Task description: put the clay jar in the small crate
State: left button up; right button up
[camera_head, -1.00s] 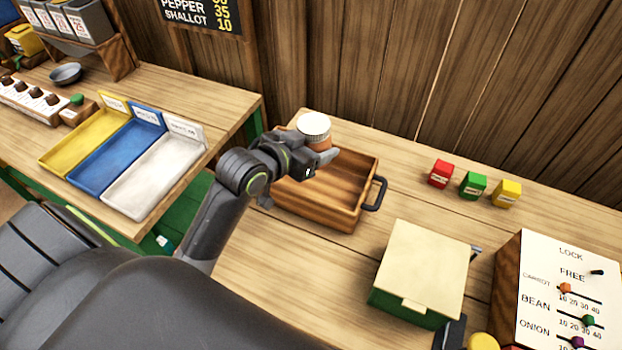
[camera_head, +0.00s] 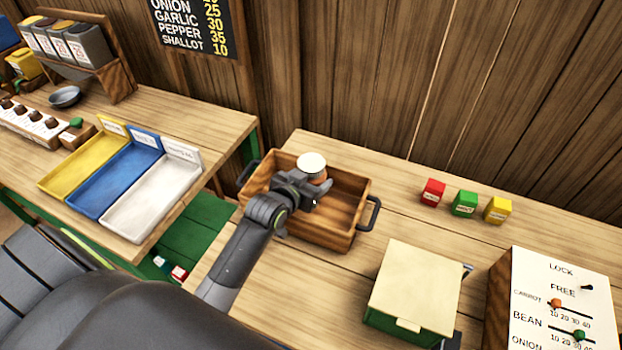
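The small wooden crate (camera_head: 349,238) stands on the table with its dark side handles. My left gripper (camera_head: 321,186) is shut around the jar from the front. The jar looks upright. Its lower part is hidden by the gripper, so I cannot tell whether it touches the crate floor. The visible crate floor right of the gripper is bare. My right gripper is not in view.
Red (camera_head: 432,192), green (camera_head: 464,203) and yellow (camera_head: 497,209) blocks stand right of the crate. A green box with a cream lid (camera_head: 416,287) is in front of them, beside a slider panel (camera_head: 563,300). Yellow, blue and white trays lie on the left table (camera_head: 190,104).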

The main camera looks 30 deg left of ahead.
pick_arm(q)
jog(key=shift+f, duration=0.1)
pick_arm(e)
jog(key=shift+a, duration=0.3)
pick_arm(q)
jog(key=shift+f, duration=0.35)
jog(key=shift+s+f, duration=0.15)
jog(key=shift+f, duration=0.15)
jog(key=o, duration=1.2)
jog(key=shift+s+f, duration=0.1)
jog(key=shift+f, duration=0.2)
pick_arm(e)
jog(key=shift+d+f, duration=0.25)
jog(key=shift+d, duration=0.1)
pick_arm(q)
jog(key=shift+o, duration=0.2)
jog(key=shift+r, duration=0.35)
jog(key=v, duration=0.6)
jog(key=r+b+v, duration=0.1)
jog(key=v, duration=0.5)
jog(key=shift+d, duration=0.1)
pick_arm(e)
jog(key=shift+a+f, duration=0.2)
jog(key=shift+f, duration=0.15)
pick_arm(q)
jog(key=shift+w, duration=0.2)
